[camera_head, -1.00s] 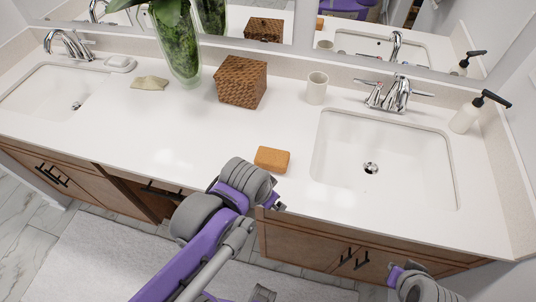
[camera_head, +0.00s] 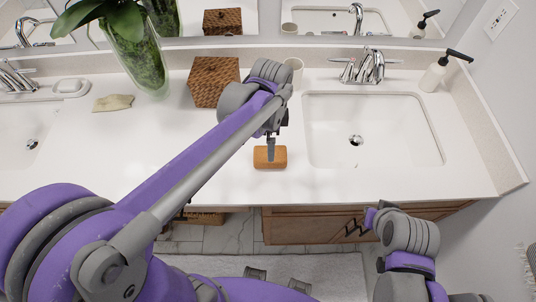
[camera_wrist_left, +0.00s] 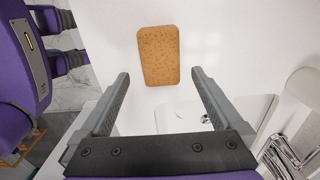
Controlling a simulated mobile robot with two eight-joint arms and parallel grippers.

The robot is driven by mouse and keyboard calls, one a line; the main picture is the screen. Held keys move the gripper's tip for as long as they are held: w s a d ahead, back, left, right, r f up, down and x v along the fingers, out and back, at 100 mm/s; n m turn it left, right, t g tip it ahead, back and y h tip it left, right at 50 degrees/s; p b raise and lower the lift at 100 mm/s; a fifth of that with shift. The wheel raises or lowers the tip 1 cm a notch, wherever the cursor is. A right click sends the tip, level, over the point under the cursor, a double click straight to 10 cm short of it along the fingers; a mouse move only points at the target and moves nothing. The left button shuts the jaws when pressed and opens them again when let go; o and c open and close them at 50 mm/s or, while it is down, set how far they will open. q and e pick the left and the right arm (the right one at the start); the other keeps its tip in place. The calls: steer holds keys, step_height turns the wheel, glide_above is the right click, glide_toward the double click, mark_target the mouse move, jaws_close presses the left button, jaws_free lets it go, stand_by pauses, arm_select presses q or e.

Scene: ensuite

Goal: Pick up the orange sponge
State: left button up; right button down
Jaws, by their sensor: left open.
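The orange sponge (camera_head: 270,158) lies flat on the white counter, left of the right-hand sink, near the counter's front edge. My left gripper (camera_head: 271,150) reaches over the counter and hangs just above the sponge, pointing down. In the left wrist view the sponge (camera_wrist_left: 159,56) lies beyond the fingertips, centred between the two spread fingers of my left gripper (camera_wrist_left: 160,75). That gripper is open and empty, apart from the sponge. My right arm shows at the lower right of the head view, but its gripper fingers cannot be made out.
The right sink (camera_head: 372,130) and its faucet (camera_head: 362,66) are just right of the sponge. A woven box (camera_head: 213,82), a cup (camera_head: 293,72) and a glass vase (camera_head: 142,60) stand behind. A soap dispenser (camera_head: 434,74) is at the right. The counter left of the sponge is clear.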

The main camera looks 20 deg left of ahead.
arm_select(q)
step_height(320, 180, down, 8)
steer(key=shift+r, duration=0.1)
stand_by(0.4)
steer(key=shift+c, duration=0.2)
steer(key=c, duration=1.3)
steer(key=shift+o, duration=0.2)
step_height(320, 180, up, 10)
steer(key=shift+r, duration=0.1)
steer(key=o, duration=0.9)
steer(key=c, duration=0.6)
